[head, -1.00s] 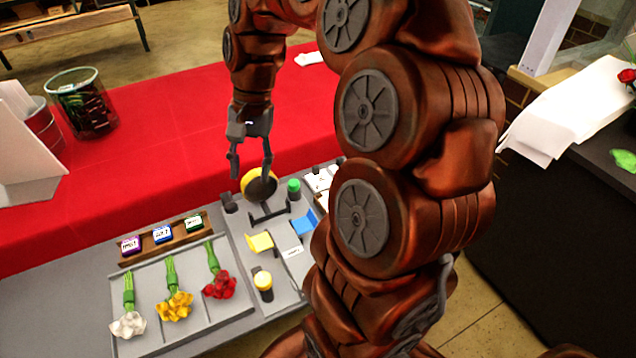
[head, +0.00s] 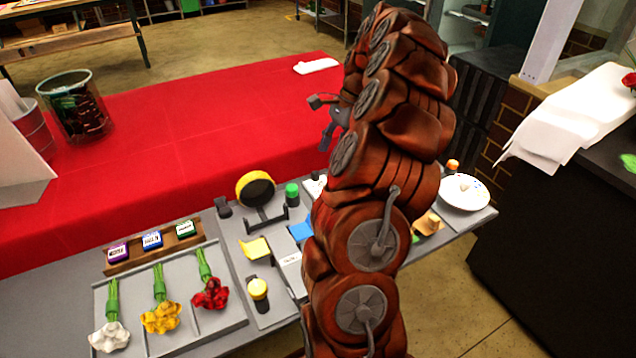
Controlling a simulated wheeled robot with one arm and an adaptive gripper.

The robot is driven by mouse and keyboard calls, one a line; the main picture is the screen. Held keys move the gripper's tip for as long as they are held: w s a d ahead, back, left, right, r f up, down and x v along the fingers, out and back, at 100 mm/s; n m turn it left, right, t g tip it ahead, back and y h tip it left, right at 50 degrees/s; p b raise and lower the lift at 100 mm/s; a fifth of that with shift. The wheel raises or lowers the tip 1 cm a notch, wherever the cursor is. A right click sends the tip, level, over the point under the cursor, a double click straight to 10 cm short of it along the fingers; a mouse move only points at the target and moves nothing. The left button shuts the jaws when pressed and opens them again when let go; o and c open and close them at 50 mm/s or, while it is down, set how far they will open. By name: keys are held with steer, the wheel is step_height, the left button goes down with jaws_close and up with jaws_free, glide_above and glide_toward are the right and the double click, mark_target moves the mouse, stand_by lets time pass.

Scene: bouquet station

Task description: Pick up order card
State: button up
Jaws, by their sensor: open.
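I cannot single out an order card for sure. A small white flat piece (head: 314,187) lies on the grey station just left of my arm, partly hidden by it. A small white label with dark marks (head: 290,260) lies nearer, below a blue piece (head: 300,231). My gripper (head: 318,122) is open and empty, up and beyond the station, over the red cloth in the picture. Its fingers point left, and my arm hides part of it.
A tray (head: 222,322) holds white, yellow and red flower bunches. Behind it is a rack (head: 118,267) with purple, blue and green blocks. A yellow tape roll (head: 256,188) stands mid-station. A white plate (head: 464,192) is right of my arm. The red cloth (head: 180,150) is largely clear.

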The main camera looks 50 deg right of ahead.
mark_target(319, 178)
steer(key=shift+w+a+f, duration=0.1)
steer(key=shift+a+f, duration=0.25)
steer(key=shift+f, duration=0.25)
steer(key=shift+w+a+f+p, duration=0.2)
steer(key=shift+w+f+p, duration=0.15)
steer(key=shift+f, duration=0.25)
steer(key=p+x, duration=0.1)
steer(key=x, duration=0.3)
steer(key=shift+w, duration=0.15)
steer(key=shift+c, duration=0.2)
jaws_close()
